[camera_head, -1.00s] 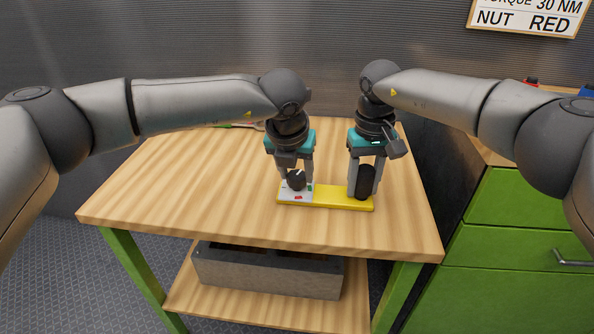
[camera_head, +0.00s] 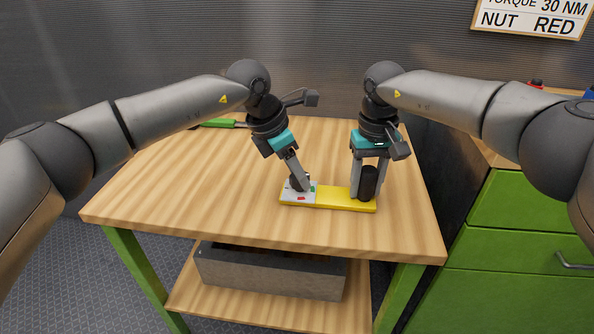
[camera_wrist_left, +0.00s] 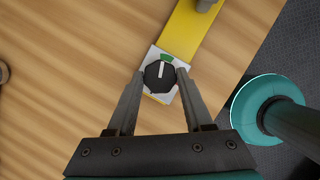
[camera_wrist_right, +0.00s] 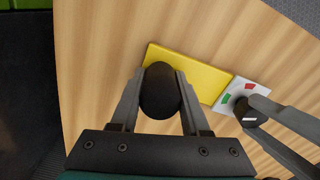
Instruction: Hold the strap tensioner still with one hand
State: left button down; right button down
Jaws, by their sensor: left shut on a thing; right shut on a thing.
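The strap tensioner is a yellow base (camera_head: 345,199) lying flat on the table, with a white plate (camera_head: 288,197) at its left end bearing red and green marks. A black knob (camera_wrist_left: 158,76) with a white line sits on the plate; in the left wrist view the line points at the green mark. My left gripper (camera_head: 300,186) is shut on the knob, its wrist tilted. A black upright grip (camera_wrist_right: 160,90) stands at the base's right end. My right gripper (camera_head: 368,190) is shut on it, one finger on each side.
The wooden table (camera_head: 180,190) is mostly clear left of the tensioner. A green-handled tool (camera_head: 217,123) lies at its back left. A grey box (camera_head: 270,272) is on the lower shelf. A green cabinet (camera_head: 520,230) stands at the right.

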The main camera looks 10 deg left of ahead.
pick_arm(q)
jog(key=shift+m, duration=0.6)
pick_arm(e)
jog(key=shift+d, duration=0.1)
pick_arm(q)
jog(key=shift+g, duration=0.3)
jog(key=shift+c, duration=1.4)
grip_release()
jog(key=shift+r, duration=0.1)
jog(key=v, duration=1.1)
jog(key=shift+a+r, duration=0.3)
jog(key=shift+a, duration=0.1)
jog(key=shift+s, duration=0.1)
